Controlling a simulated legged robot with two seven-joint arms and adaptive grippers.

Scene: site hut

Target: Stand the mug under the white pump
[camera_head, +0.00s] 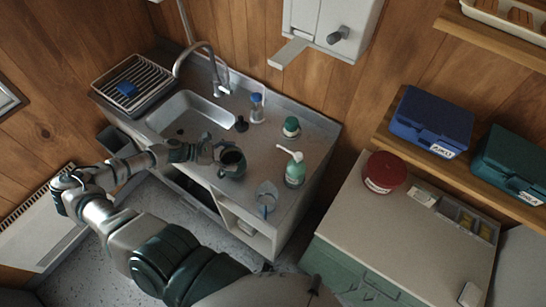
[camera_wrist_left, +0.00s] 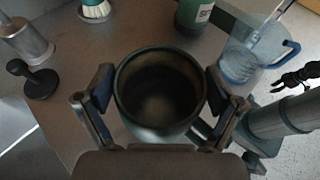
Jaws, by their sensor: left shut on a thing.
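The dark mug (camera_head: 232,162) is at the front part of the sink counter, opening upward. My left gripper (camera_head: 208,151) is shut on it. In the left wrist view the mug (camera_wrist_left: 160,126) sits between both fingers, and its inside looks empty. I cannot tell whether its base touches the counter. A green bottle with a white pump (camera_head: 289,153) stands on the counter to the right of the mug, apart from it. The bottle's lower part (camera_wrist_left: 193,17) shows at the top of the left wrist view.
A clear jug (camera_head: 267,196) stands near the front edge, right of the mug. The sink (camera_head: 190,115) lies left. A white dispenser (camera_head: 330,25) hangs on the wall.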

